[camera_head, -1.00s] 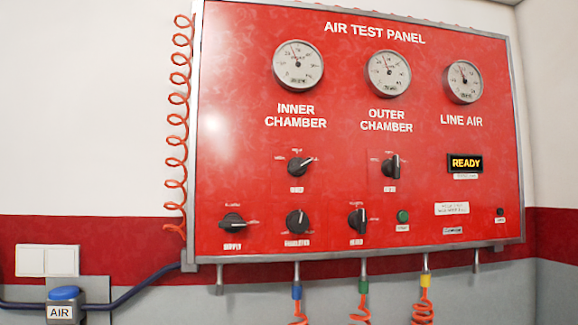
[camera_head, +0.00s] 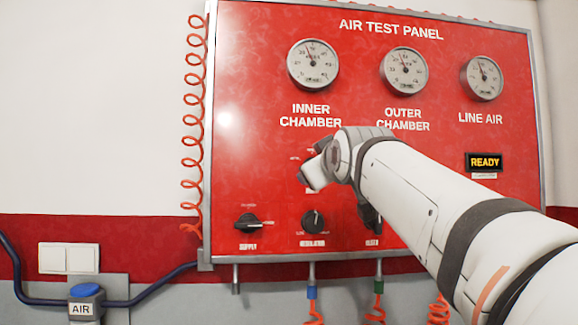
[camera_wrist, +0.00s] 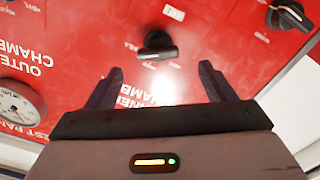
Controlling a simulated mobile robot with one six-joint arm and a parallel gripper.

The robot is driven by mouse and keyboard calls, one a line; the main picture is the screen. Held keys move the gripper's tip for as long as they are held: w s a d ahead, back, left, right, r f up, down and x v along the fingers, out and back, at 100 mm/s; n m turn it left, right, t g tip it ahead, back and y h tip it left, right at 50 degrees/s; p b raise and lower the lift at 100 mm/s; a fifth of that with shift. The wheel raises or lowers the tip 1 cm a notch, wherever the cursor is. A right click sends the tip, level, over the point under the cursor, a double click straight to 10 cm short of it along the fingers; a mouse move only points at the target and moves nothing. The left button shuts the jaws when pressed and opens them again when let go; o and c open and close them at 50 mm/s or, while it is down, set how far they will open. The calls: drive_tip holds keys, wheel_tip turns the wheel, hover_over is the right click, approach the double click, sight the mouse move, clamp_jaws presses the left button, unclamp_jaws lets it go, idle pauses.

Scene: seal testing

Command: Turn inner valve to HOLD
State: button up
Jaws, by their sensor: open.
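The red air test panel (camera_head: 250,130) fills the wall ahead. The inner valve is a black knob (camera_wrist: 158,46) under the INNER CHAMBER label. In the wrist view, where the lettering is upside down, the knob lies ahead of my gripper (camera_wrist: 161,70), roughly centred between two spread fingers. The fingers appear apart from the knob, and its handle lies nearly crosswise. In the head view my gripper (camera_head: 312,176) covers the knob, and the dial marks around it are mostly hidden. The inner chamber gauge (camera_head: 313,66) is above. I cannot read the knob's setting.
The supply knob (camera_head: 248,223) and regulator knob (camera_head: 314,220) are below my gripper. My arm covers the outer valve and partly hides another knob (camera_head: 370,216). A READY display (camera_head: 485,162) is lit at right. An orange coiled hose (camera_head: 192,130) hangs along the panel's left edge.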

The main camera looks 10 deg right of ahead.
drive_tip(key=w+p, duration=0.1)
drive_tip(key=w, duration=0.3)
drive_tip(key=w+p, duration=0.2)
drive_tip(key=w, duration=0.2)
drive_tip(key=shift+r, duration=0.2)
drive_tip(key=shift+s, duration=0.1)
drive_tip(key=shift+d, duration=0.1)
drive_tip(key=c, duration=1)
